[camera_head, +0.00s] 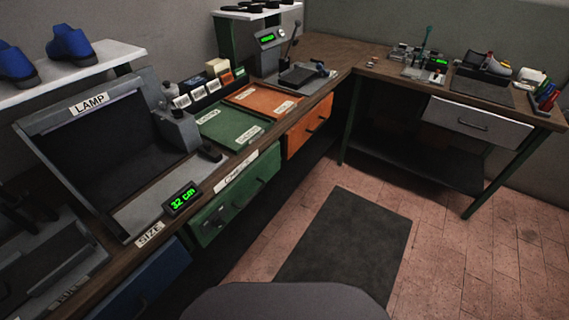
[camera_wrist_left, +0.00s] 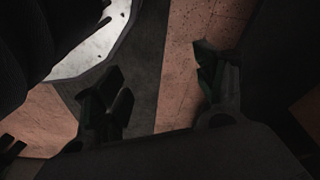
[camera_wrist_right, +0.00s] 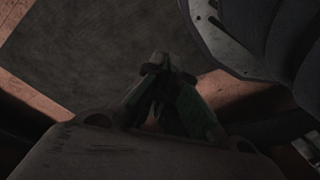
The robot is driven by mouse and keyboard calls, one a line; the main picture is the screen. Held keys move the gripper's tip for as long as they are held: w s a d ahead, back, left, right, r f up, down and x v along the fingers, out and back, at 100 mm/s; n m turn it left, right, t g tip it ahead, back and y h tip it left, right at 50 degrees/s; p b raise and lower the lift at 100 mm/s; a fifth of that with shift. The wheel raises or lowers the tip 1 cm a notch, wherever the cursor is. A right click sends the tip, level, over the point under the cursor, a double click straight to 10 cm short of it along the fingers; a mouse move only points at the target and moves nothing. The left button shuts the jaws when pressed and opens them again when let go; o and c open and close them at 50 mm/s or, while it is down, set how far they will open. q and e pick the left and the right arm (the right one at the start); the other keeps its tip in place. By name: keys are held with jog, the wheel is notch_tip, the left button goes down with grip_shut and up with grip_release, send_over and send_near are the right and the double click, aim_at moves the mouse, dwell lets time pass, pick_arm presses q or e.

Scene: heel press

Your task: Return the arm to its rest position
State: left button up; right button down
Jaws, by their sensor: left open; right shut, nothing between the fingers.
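Neither arm shows in the head view. In the left wrist view my left gripper (camera_wrist_left: 165,95) is open, its dark green-tinted fingers wide apart with nothing between them, over the tiled floor. In the right wrist view my right gripper (camera_wrist_right: 160,75) is shut and empty, its fingertips together above the dark floor mat (camera_wrist_right: 90,50). Both grippers are close to my own base and away from the workbenches.
A long bench with a lamp box (camera_head: 100,150), a 32 cm display (camera_head: 182,198), a green tray (camera_head: 228,128) and an orange tray (camera_head: 262,98) runs along the left. A second bench (camera_head: 400,75) stands at the back right. The floor mat (camera_head: 345,240) between is clear.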

pick_arm(q)
jog(key=s+a+p, duration=0.3)
jog(key=s+p, duration=0.6)
jog(key=s, duration=0.1)
jog(key=s+a+r+g+p, duration=0.1)
jog(key=s+a+p, duration=0.2)
jog(key=s+p, duration=0.6)
jog(key=shift+s+a+y, duration=0.35)
jog(key=shift+y, duration=0.05)
pick_arm(e)
jog(key=s+d, duration=0.3)
jog(key=s, duration=0.7)
jog(key=s+d+r+g, duration=0.1)
jog(key=s+d, duration=0.2)
jog(key=s, duration=0.6)
jog(key=shift+s+d+h, duration=0.35)
jog(key=shift+h, duration=0.05)
pick_arm(q)
jog(key=shift+f, duration=0.1)
pick_arm(e)
jog(key=shift+f, duration=0.1)
pick_arm(q)
notch_tip(320, 180, down, 4)
jog(key=b, duration=0.4)
jog(key=shift+f, duration=0.15)
pick_arm(e)
notch_tip(320, 180, down, 4)
jog(key=shift+f, duration=0.15)
